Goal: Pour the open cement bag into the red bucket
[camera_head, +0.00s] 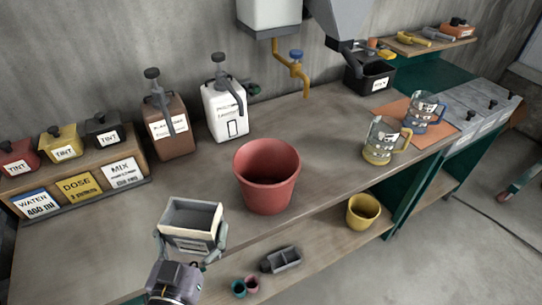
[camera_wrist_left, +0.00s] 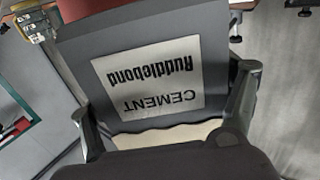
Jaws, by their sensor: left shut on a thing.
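The red bucket (camera_head: 267,180) stands upright on the bench in the middle of the head view, its mouth open upward. The open cement bag (camera_head: 190,222) is grey with a pale band and is held roughly upright to the left of the bucket and nearer to me, apart from it. My left gripper (camera_head: 191,243) is shut on the bag, one finger on each side. In the left wrist view the bag (camera_wrist_left: 150,75) fills the middle, its "CEMENT Ruddlebond" label upside down, between the fingers of the gripper (camera_wrist_left: 165,112). The bag's contents are not clearly visible. My right gripper is not in view.
A brown jug (camera_head: 170,125) and a white jug (camera_head: 226,108) stand behind the bucket. Two measuring jugs (camera_head: 381,142) (camera_head: 424,112) stand to the right.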

